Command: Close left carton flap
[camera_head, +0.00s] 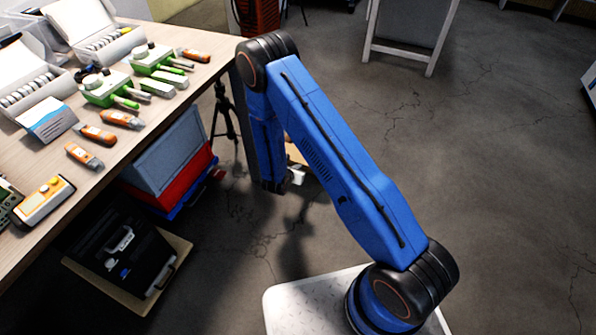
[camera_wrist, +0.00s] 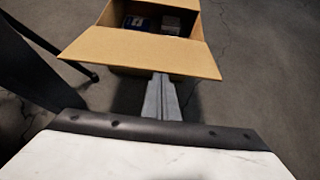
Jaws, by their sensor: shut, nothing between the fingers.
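The brown cardboard carton (camera_wrist: 205,28) is at the top of the wrist view, open, with items inside. A wide flap (camera_wrist: 140,50) on its near side stands out toward me. I cannot tell whether this is the left flap. My gripper (camera_wrist: 161,80) is shut and empty, its grey fingers pointing at the flap's lower edge. I cannot tell whether they touch it. In the head view only a small tan piece of the carton (camera_head: 296,155) shows behind my blue arm, and the fingers are hidden.
Inside the carton are a blue item (camera_wrist: 137,22) and a grey box (camera_wrist: 171,25). A workbench (camera_head: 125,158) with tools stands on the left, with a blue-and-red crate (camera_head: 178,160) and a black case (camera_head: 125,258) below. A black tripod (camera_head: 222,110) stands near the carton.

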